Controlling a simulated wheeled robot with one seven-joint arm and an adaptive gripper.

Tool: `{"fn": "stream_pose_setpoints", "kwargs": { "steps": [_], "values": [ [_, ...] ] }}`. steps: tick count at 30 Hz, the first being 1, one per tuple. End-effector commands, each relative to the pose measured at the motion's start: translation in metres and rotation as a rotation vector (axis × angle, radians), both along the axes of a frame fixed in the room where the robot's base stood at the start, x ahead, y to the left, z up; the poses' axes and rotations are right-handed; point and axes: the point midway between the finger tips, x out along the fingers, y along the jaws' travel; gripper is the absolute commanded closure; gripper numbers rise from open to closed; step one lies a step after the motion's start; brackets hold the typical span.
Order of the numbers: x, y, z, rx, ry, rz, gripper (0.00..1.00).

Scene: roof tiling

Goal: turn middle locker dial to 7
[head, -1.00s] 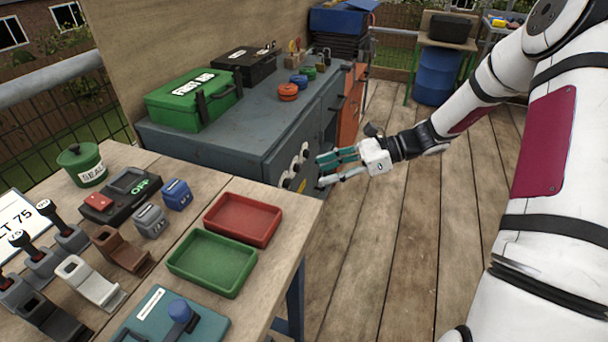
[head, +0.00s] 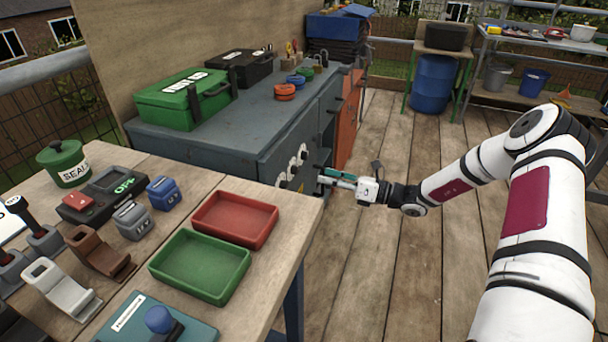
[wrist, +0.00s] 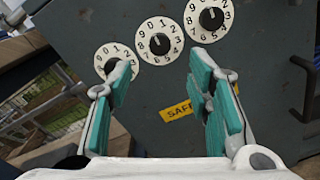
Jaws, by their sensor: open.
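The locker is a grey metal cabinet (head: 262,158) with three white numbered dials in a slanting row on its face. The middle dial (head: 292,163) has a black knob; it also shows in the wrist view (wrist: 160,42), upper centre, between the two other dials. Its white mark seems to point near 0, but is too small to read surely. The left dial (wrist: 115,58) is partly covered by a finger; the right dial (wrist: 210,17) is clear. My gripper (head: 326,176) is open and empty, its teal-padded fingers (wrist: 160,78) apart in front of the cabinet face, below the middle dial in the wrist view.
A yellow label (wrist: 176,111) and a handle (wrist: 304,66) are on the cabinet face. The wooden workbench in front holds a red tray (head: 236,218) and a green tray (head: 200,265). A green case (head: 186,98) lies on the cabinet. Open deck floor lies to the right.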

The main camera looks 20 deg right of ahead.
Motion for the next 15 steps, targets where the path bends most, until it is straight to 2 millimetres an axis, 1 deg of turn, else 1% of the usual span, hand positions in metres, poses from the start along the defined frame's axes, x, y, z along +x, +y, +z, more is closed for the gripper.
{"fn": "stream_pose_setpoints", "kwargs": {
  "steps": [1, 3, 9, 15],
  "values": [
    [0.007, 0.009, -0.002, -0.001, -0.001, 0.002, 0.54],
    [0.015, 0.02, -0.001, 0.0, 0.0, 0.003, 0.54],
    [0.036, 0.046, -0.001, -0.001, -0.001, 0.002, 0.54],
    [0.047, 0.06, -0.001, -0.001, 0.0, 0.0, 0.54]
  ]
}}
